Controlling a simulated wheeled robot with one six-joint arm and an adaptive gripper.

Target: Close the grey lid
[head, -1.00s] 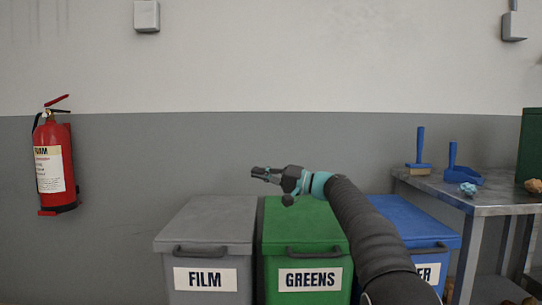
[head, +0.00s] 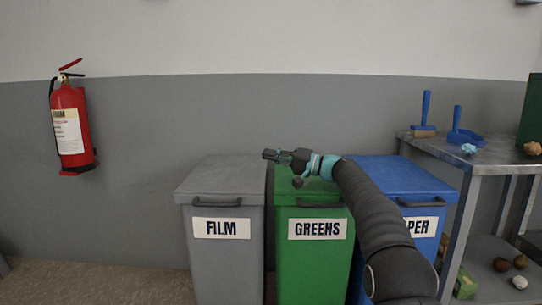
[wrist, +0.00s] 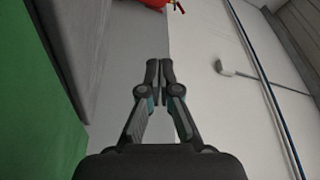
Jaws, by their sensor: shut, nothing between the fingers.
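The grey lid (head: 222,178) lies flat on the grey bin labelled FILM (head: 220,255) in the head view, and it looks down on the rim. A dark handle (head: 221,202) shows at its front edge. My gripper (head: 266,154) is above the back of the green bin, close to the right of the grey lid, pointing left. In the wrist view my gripper (wrist: 159,64) has its fingertips together with nothing between them. I see no contact with the lid.
The green GREENS bin (head: 315,265) and a blue bin (head: 415,182) stand to the right, lids down. A fire extinguisher (head: 70,125) hangs on the left wall. Floor (head: 90,285) is clear at left.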

